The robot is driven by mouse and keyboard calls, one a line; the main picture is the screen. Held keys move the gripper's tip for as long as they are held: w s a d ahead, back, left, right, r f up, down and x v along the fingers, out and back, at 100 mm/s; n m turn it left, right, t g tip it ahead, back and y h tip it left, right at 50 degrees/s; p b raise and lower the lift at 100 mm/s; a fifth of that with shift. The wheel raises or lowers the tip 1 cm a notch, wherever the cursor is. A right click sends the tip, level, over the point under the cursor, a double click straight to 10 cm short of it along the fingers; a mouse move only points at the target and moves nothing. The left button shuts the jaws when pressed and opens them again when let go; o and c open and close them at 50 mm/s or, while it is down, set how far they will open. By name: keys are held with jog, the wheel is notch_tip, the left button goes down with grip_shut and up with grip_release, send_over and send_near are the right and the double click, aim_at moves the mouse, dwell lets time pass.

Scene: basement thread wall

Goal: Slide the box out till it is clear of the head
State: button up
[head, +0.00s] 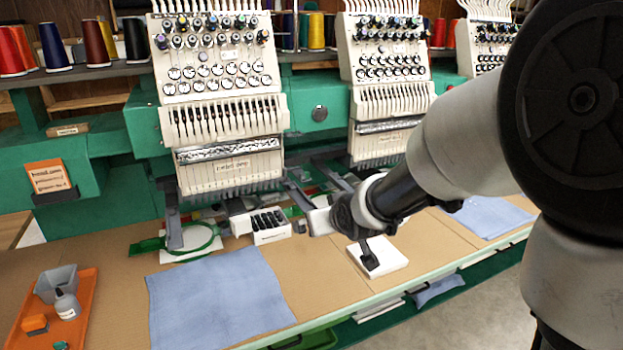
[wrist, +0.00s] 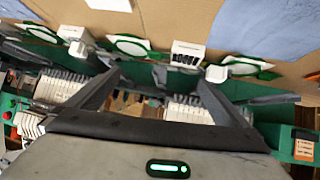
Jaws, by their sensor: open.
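A white box (head: 262,225) with a row of dark pieces in it sits on the tan table, low at the right front of the left embroidery head (head: 225,120). It also shows in the wrist view (wrist: 187,54), beyond my fingertips and between two green hoops. The box's back part is hard to make out in the head view.
A green hoop (head: 200,240) lies left of the box. A blue cloth (head: 215,298) lies in front of it. An orange tray (head: 75,315) is far left. Bare table lies directly before the box.

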jog(key=w+a+f+t+y+b, duration=0.1)
jog(key=w+a+f+y+b, duration=0.2)
jog(key=f, duration=1)
jog(key=w+a+b, duration=0.1)
jog(key=w+a, duration=0.2)
jog(key=a, duration=0.2)
jog(key=shift+a+n+t+b, duration=0.3)
jog(key=shift+a+n+t, duration=0.1)
jog(key=shift+w+f, duration=0.1)
jog(key=shift+w, duration=0.1)
